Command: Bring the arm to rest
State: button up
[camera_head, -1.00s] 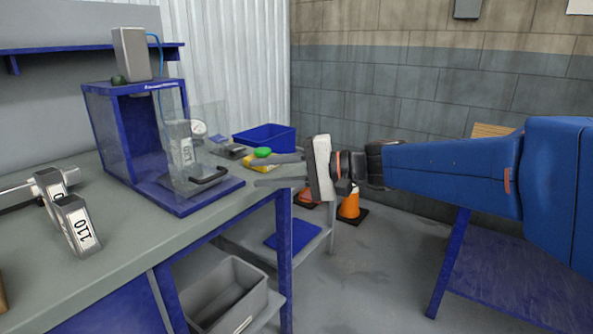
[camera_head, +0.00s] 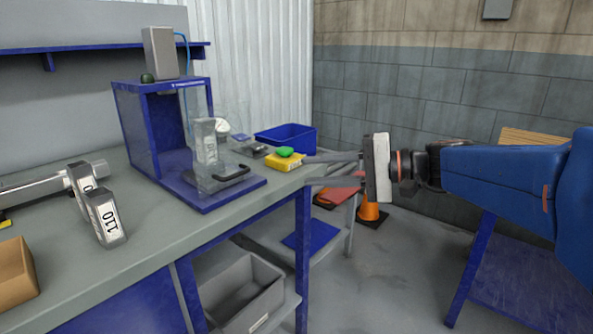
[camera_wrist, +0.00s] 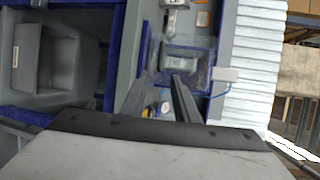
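My arm stretches in from the right in the head view, with my gripper (camera_head: 308,170) pointing left beside the right end of the workbench (camera_head: 150,235). Its two dark fingers are apart, with nothing between them. The fingertips show close to the bench's corner; I cannot tell the exact gap. In the wrist view my gripper (camera_wrist: 172,78) also shows its fingers apart and empty, with the bench and the clear-walled blue enclosure beyond them.
A blue enclosure (camera_head: 137,130) stands on the bench, with a yellow item (camera_head: 284,162) and a blue bin (camera_head: 288,138) to its right. Grey labelled blocks (camera_head: 106,218) lie at left. An orange cone (camera_head: 369,208) stands on the floor.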

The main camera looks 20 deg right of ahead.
jog(key=s+a+f+n+g+h, duration=0.3)
jog(key=s+f+g+h, duration=0.25)
jog(key=s+f, duration=0.7)
jog(key=s+d+f+n+t+h, duration=0.1)
jog(key=s+d+f+n+h, duration=0.2)
jog(key=d+f+h, duration=0.5)
jog(key=shift+s+d+f+n, duration=0.4)
jog(key=shift+d+f+n, duration=0.25)
jog(key=shift+d, duration=0.55)
